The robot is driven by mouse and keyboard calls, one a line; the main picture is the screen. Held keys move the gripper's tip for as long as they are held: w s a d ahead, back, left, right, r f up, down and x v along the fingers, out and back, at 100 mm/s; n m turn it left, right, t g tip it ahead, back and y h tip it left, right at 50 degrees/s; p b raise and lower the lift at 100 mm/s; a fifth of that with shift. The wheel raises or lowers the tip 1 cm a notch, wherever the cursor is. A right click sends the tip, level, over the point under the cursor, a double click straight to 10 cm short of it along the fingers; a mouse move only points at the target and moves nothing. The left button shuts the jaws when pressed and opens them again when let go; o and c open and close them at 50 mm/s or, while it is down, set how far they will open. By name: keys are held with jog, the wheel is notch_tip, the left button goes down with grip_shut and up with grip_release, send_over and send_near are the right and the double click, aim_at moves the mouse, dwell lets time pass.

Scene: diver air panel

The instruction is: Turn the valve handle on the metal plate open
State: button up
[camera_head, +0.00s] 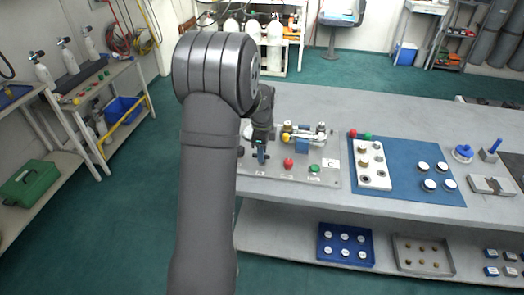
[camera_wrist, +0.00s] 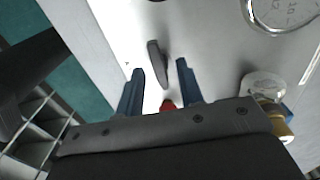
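The metal plate (camera_head: 262,170) lies on the near left part of the grey workbench, and it fills much of the wrist view (camera_wrist: 205,50). A dark, elongated handle (camera_wrist: 157,62), which looks like the valve handle, stands on the plate in the wrist view. My gripper (camera_head: 261,157) is over the left part of the plate, pointing down. In the wrist view its two blue fingers (camera_wrist: 160,70) are apart, with the handle seen in the gap between them. I cannot tell whether they touch it. In the head view my arm and gripper hide most of the handle.
A red button (camera_head: 288,162) and a green button (camera_head: 314,168) sit to the right on the plate. Brass and blue fittings (camera_head: 302,140) stand behind them. A round gauge (camera_wrist: 285,10) shows in the wrist view. A blue mat (camera_head: 400,190) with parts lies further right.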

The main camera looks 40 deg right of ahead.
grip_shut()
